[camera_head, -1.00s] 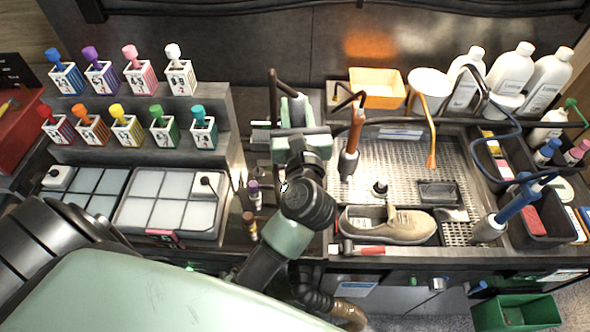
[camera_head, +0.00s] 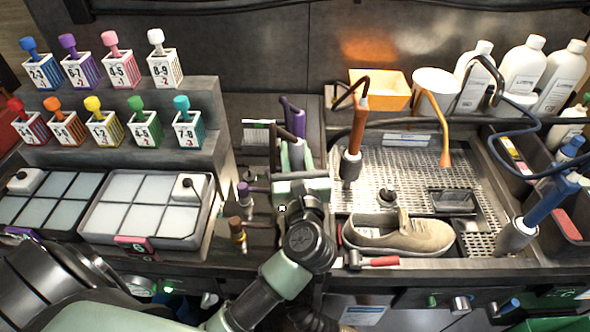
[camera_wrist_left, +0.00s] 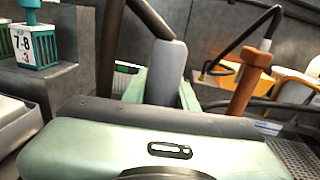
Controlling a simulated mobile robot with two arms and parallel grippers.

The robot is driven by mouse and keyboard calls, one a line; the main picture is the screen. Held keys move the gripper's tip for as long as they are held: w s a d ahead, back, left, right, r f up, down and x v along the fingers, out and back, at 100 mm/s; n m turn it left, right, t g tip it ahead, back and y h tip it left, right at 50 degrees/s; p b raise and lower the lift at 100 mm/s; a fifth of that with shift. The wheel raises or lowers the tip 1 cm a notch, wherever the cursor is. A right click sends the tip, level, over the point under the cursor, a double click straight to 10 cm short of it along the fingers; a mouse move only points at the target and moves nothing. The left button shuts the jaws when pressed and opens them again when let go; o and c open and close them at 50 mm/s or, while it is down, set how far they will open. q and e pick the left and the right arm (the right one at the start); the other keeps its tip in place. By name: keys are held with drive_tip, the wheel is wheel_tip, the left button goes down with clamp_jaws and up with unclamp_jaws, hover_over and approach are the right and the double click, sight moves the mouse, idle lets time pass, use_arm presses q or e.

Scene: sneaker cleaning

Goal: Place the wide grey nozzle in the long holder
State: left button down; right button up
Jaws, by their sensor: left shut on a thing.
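My left gripper (camera_head: 299,182) has pale green fingers and is shut on the grey nozzle (camera_head: 297,156), which stands between them. In the left wrist view the nozzle (camera_wrist_left: 166,72) is a smooth grey piece with a dark bent rod at its top. The gripper is above the dark strip left of the wash basin; its palm hides the nozzle's lower end. A purple piece (camera_head: 294,112) shows just behind the nozzle. The long holder is not clearly made out; a narrow dark strip (camera_head: 262,212) with small upright pieces lies left of the gripper. The right gripper is not in view.
A brown-handled tool (camera_head: 357,130) stands close right of the gripper. A shoe (camera_head: 405,238) and a red-handled brush (camera_head: 375,261) lie at the basin (camera_head: 400,170). A tiered rack (camera_head: 205,105) of labelled blocks and lidded trays (camera_head: 140,240) are at left.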

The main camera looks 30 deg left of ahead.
sight(295, 164)
use_arm(q)
drive_tip(key=shift+f+b, duration=1.25)
drive_tip(key=shift+f, duration=0.7)
drive_tip(key=c, duration=1.1)
unclamp_jaws()
drive_tip(key=shift+r, duration=0.15)
drive_tip(key=shift+d+r, duration=0.1)
drive_tip(key=b+v, duration=0.3)
drive_tip(key=v, duration=0.9)
